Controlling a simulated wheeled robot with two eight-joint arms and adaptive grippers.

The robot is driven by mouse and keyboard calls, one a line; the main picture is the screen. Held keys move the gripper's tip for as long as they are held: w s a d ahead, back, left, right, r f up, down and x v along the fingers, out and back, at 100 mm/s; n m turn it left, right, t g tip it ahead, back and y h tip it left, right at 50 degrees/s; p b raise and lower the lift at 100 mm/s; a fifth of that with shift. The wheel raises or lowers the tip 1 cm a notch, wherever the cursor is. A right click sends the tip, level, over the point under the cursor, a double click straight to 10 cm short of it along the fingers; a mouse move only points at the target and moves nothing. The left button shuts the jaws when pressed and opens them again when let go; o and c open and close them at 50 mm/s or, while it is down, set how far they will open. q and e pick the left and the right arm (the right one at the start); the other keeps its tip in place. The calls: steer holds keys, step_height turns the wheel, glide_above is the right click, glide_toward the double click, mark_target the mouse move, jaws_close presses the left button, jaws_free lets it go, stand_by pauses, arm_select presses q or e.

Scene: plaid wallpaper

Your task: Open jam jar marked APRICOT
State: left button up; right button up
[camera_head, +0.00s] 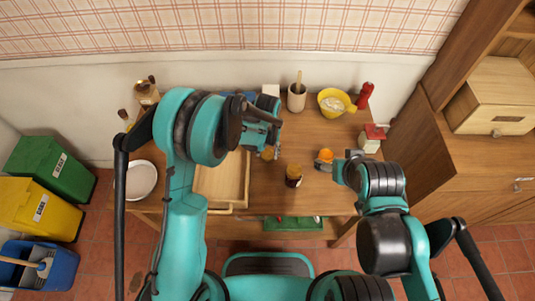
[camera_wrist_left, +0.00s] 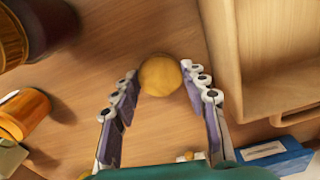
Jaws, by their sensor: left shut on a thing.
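A round gold-yellow lid or jar top (camera_wrist_left: 160,75) sits between the fingertips of my left gripper (camera_wrist_left: 160,82), which is shut on it. In the head view my left gripper (camera_head: 271,140) is over this yellow item (camera_head: 268,154), partly hiding it. A dark jar with a yellow-orange lid (camera_head: 293,176) stands apart to its right; its dark side shows in the left wrist view (camera_wrist_left: 45,22). An orange jar (camera_head: 325,155) is beside my right gripper (camera_head: 340,168), whose finger opening is unclear. No label is readable, so I cannot tell which is APRICOT.
A wooden tray (camera_head: 243,180) lies left of the jars. A white plate (camera_head: 140,180) is far left.

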arm_select(q)
steer(key=shift+f, duration=0.65)
steer(key=shift+r, duration=0.1)
steer(key=shift+f, duration=0.2)
steer(key=o, duration=1.3)
steer(key=shift+r, duration=0.1)
